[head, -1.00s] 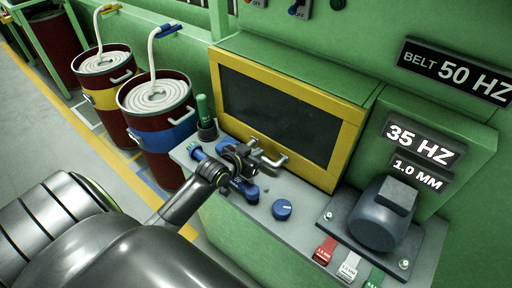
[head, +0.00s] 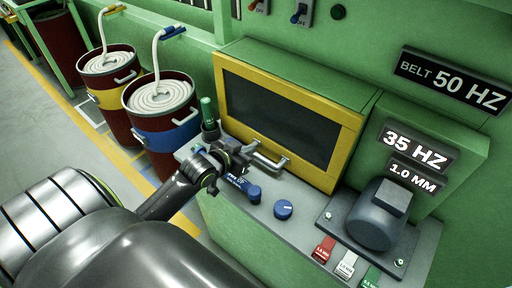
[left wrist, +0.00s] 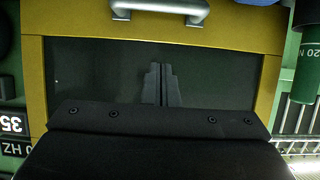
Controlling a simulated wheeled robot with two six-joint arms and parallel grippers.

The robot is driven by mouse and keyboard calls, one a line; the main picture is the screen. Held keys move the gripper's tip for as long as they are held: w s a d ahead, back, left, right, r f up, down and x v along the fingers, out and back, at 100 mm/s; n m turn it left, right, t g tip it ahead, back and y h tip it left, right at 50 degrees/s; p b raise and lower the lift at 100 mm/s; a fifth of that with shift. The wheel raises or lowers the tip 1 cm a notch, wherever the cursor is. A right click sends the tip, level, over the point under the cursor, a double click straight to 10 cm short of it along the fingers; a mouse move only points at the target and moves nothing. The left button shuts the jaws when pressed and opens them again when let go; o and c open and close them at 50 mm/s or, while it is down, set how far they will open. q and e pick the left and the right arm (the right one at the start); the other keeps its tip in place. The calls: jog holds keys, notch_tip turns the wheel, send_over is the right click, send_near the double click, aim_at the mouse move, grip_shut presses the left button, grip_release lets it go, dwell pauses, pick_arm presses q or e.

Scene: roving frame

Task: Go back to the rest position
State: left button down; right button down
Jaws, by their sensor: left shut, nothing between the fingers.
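My left gripper (head: 241,154) is shut and empty. It hangs above the grey ledge (head: 262,210), in front of the lower left part of the yellow-framed dark window (head: 285,117). The silver handle (head: 268,160) of that window is just right of the gripper in the head view. In the left wrist view the closed fingers (left wrist: 162,85) stand out against the dark window pane (left wrist: 90,75), with the handle (left wrist: 160,8) at the top edge. I cannot tell whether the gripper touches anything. My right gripper is not in view.
A grey motor (head: 376,215) and coloured tags (head: 345,264) are to the right. Two red drums (head: 160,110) (head: 108,85) stand left, near clear floor (head: 35,120).

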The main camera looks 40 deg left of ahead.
pick_arm(q)
jog(key=s+d+f+g+y, duration=0.1)
jog(key=s+f+g, duration=0.15)
jog(key=s, duration=0.55)
jog(key=s+d+f+n+g+y, duration=0.15)
jog(key=s+g, duration=0.25)
jog(key=s, duration=0.4)
jog(key=s+d+f+g, duration=0.1)
jog(key=s+f+g, duration=0.15)
jog(key=s, duration=0.55)
notch_tip(320, 180, down, 26)
jog(key=s+a+r+g+b, duration=0.1)
jog(key=a+g, duration=0.1)
jog(key=s+d+f, duration=0.1)
jog(key=s+f, duration=1.4)
jog(key=f, duration=0.1)
jog(key=shift+d+f+g+b, duration=0.4)
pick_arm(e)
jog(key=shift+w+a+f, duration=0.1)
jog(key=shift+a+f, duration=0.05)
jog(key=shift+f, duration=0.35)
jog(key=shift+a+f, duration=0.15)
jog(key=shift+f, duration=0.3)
pick_arm(q)
jog(key=shift+s+h, duration=0.1)
jog(key=shift+h, duration=0.15)
